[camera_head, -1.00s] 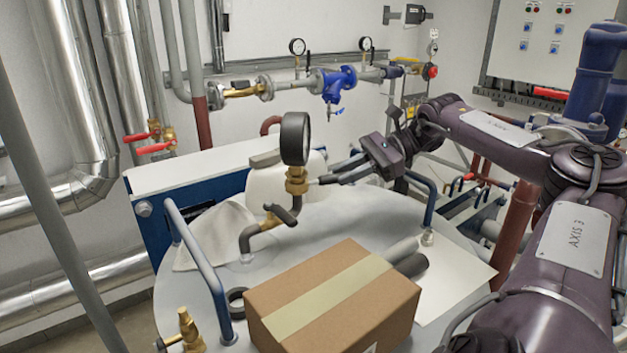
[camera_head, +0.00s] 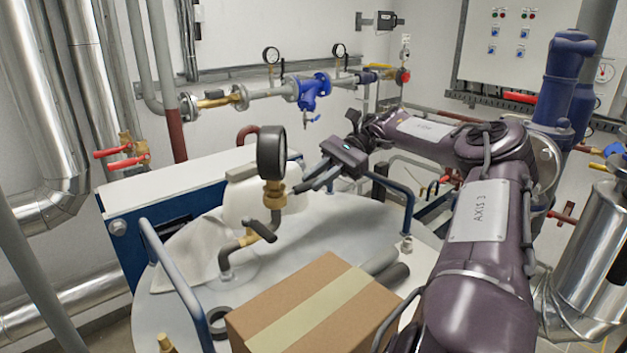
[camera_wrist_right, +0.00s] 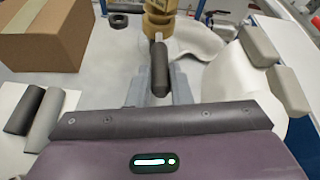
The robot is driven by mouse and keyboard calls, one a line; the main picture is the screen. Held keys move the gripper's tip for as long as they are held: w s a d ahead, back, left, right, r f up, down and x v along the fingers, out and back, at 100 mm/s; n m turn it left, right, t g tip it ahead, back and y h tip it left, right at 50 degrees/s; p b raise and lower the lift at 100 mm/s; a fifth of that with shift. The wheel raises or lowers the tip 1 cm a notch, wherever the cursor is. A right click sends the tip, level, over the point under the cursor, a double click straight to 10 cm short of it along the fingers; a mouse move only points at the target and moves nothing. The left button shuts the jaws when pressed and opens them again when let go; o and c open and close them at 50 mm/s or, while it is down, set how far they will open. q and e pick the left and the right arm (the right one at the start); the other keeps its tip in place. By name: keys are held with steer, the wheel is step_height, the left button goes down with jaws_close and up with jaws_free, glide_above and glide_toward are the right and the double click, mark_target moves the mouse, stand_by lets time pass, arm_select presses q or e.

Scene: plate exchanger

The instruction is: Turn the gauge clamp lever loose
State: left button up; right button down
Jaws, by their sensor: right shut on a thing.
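The black round gauge (camera_head: 271,152) stands upright on a brass fitting (camera_head: 274,196) above a bent pipe on the grey vessel top. My right gripper (camera_head: 300,188) reaches in from the right at the height of the brass fitting. In the right wrist view, the dark clamp lever (camera_wrist_right: 160,72) sticks out from the brass fitting (camera_wrist_right: 158,24) and lies between the fingers of my right gripper (camera_wrist_right: 158,92), which is shut on it. In the head view the fingers mostly hide the lever. My left gripper is not in view.
A cardboard box (camera_head: 310,310) sits on the vessel top in front. A black-handled valve (camera_head: 262,231) is on the pipe below the gauge. Blue handrails (camera_head: 170,265) stand at the vessel's edge. Grey rolls (camera_head: 388,272) lie beside the box. A pale cloth (camera_head: 190,245) lies at left.

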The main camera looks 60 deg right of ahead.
steer(key=shift+r, duration=0.1)
steer(key=c, duration=1.3)
jaws_free()
steer(key=shift+w, duration=0.1)
steer(key=shift+r, duration=0.3)
step_height(320, 180, up, 5)
steer(key=b, duration=0.2)
steer(key=shift+f+b, duration=0.1)
steer(key=shift+b, duration=0.25)
step_height(320, 180, up, 14)
steer(key=p, duration=0.4)
steer(key=shift+r, duration=0.25)
